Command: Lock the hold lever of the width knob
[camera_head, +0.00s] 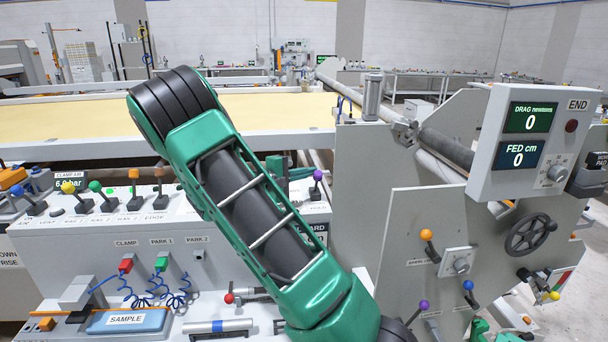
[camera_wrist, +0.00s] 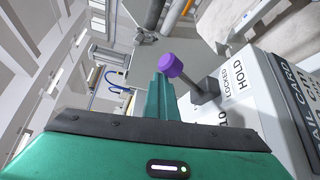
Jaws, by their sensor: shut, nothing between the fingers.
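The hold lever has a purple knob (camera_wrist: 173,65) on a grey stem and stands beside a plate marked HOLD and LOCKED (camera_wrist: 238,78) in the wrist view. In the head view a purple-topped lever (camera_head: 318,175), likely the same one, stands at the right end of the console. My gripper (camera_wrist: 166,78) is shut and empty, its green fingers pointing up just left of the purple knob. Knob and fingertips overlap in the picture; I cannot tell whether they touch. A second position word on the plate is mostly cut off. I cannot make out the width knob for sure.
My arm covers the middle of the console in the head view. A row of coloured levers (camera_head: 107,197) stands to the left. A grey end panel (camera_head: 410,270) with more levers and a handwheel (camera_head: 530,234) stands to the right. A metal cylinder (camera_wrist: 108,56) shows left in the wrist view.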

